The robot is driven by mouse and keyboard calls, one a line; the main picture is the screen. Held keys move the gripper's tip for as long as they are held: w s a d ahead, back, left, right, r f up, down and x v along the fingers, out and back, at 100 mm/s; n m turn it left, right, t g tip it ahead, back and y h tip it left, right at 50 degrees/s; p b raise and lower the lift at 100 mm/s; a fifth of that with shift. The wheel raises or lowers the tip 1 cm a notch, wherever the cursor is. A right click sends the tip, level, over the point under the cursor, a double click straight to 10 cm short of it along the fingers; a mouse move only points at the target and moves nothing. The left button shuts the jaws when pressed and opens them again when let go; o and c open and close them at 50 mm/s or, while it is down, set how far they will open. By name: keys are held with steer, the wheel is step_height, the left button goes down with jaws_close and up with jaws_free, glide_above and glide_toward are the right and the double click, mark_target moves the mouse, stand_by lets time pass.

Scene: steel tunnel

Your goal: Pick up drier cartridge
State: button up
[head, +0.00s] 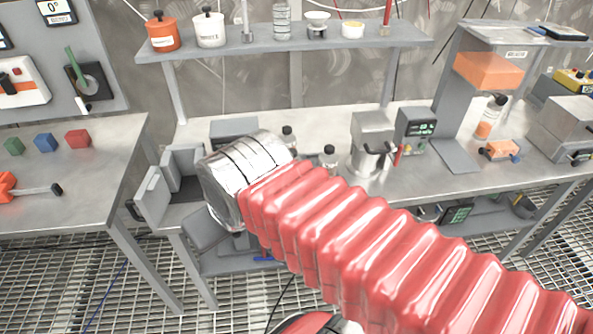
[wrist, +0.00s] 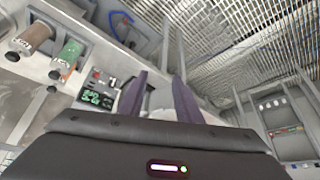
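In the wrist view, two clear cylinders sit side by side at the upper left, one with brown-orange filling (wrist: 36,36) and one with green filling (wrist: 68,54). They look like drier cartridges, but I cannot tell which one the task means. In the head view, a clear bottle-like cylinder with orange filling (head: 489,118) stands on the right bench. My gripper (wrist: 160,79) shows two dark purple fingers spread apart in the wrist view. A pale surface shows between them, and I see nothing held. In the head view, my red bellows arm and its silver end hide the gripper.
A shelf (head: 290,40) with pots and bottles runs above the bench. A metal pot (head: 371,140) and a box with a green display (head: 416,130) stand on the bench. Coloured cubes (head: 46,142) lie on the left table. Grated floor (head: 60,280) lies in front.

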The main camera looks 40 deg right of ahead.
steer(key=shift+w, duration=0.1)
steer(key=o, duration=0.3)
steer(key=shift+o, duration=0.4)
steer(key=shift+w+d+f, duration=0.2)
steer(key=shift+d+f, duration=0.15)
steer(key=shift+d, duration=0.15)
steer(key=w+d+f+n+y, duration=0.1)
steer(key=w+d+f+y, duration=0.15)
steer(key=d, duration=0.35)
steer(key=w+d+f+n+y, duration=0.1)
steer(key=w+d+y, duration=0.1)
steer(key=w+d, duration=0.35)
steer(key=s+d+t+h, duration=0.2)
steer(key=d+t, duration=0.4)
steer(key=d, duration=1.5)
steer(key=shift+s+d+f, duration=0.3)
steer(key=shift+s+d, duration=0.1)
